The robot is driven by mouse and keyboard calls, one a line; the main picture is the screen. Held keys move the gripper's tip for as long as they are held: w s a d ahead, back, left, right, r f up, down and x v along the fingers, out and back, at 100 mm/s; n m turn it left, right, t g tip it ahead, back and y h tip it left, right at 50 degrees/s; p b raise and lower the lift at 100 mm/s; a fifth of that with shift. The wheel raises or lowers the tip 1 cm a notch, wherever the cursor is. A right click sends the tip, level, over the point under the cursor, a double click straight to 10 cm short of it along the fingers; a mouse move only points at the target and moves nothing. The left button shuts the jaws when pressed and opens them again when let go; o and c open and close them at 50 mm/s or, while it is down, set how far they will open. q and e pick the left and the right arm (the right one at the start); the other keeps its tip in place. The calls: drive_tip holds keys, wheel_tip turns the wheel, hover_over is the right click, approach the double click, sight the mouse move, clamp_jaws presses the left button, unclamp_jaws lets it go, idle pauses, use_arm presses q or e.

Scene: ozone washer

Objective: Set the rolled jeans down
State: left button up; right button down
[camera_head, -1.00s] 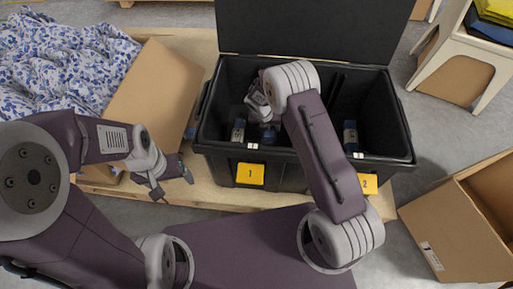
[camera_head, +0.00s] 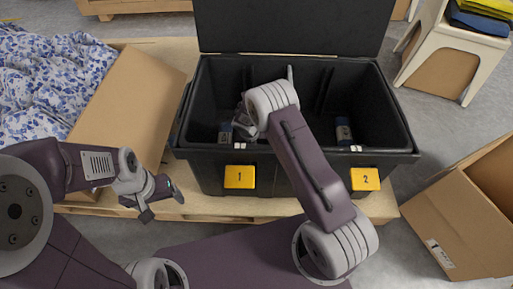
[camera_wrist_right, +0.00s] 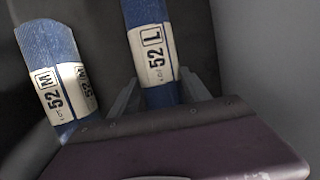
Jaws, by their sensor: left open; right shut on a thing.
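In the right wrist view, a blue rolled pair of jeans with a "52 L" band (camera_wrist_right: 152,45) is between the fingers of my right gripper (camera_wrist_right: 160,92), which is shut on it. A second roll with a "52 M" band (camera_wrist_right: 58,85) is beside it on the left, apart from the fingers. In the head view, my right gripper (camera_head: 243,122) is down inside the left compartment of the black bin (camera_head: 290,160), above the yellow "1" tag; my own wrist hides the held jeans. One roll (camera_head: 225,133) shows there. My left gripper (camera_head: 161,198) is open and empty, left of the bin.
The divided bin has its lid (camera_head: 290,25) raised at the back. Its right compartment, tagged "2", holds another roll (camera_head: 343,132). A cardboard box (camera_head: 130,105) and floral cloth (camera_head: 45,80) lie at left. An open carton (camera_head: 455,235) is at right, near a white stool (camera_head: 455,45).

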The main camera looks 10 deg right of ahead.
drive_tip(key=shift+r, duration=0.1)
drive_tip(key=c, duration=0.5)
unclamp_jaws()
drive_tip(key=p+v, duration=0.8)
drive_tip(key=v, duration=0.4)
